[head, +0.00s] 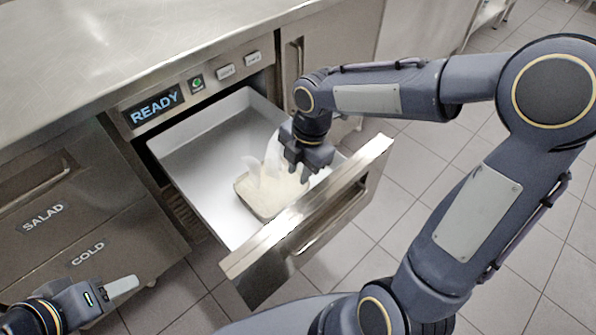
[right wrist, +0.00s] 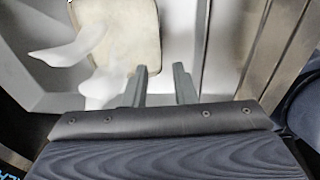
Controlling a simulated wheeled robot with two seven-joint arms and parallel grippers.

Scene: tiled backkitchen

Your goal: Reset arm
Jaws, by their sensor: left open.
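My right arm reaches in from the right of the head view. Its gripper (head: 303,172) points down over the open drawer (head: 185,165). In the right wrist view the two fingers of this gripper (right wrist: 161,85) stand apart with nothing between them. A tan rectangular block or container (head: 262,212) lies in the drawer, just left of and below the gripper; it also shows in the right wrist view (right wrist: 120,25). White wispy shapes rise from it. My left gripper (head: 125,288) is at the lower left of the head view, open and empty, low in front of the cabinet.
A steel counter (head: 130,40) runs above the drawer, with a panel (head: 155,107) reading READY. The drawer's front (head: 310,220) with its handle sticks out below my right arm. Drawers marked SALAD and COLD (head: 88,253) are shut at left. Tiled floor is clear at right.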

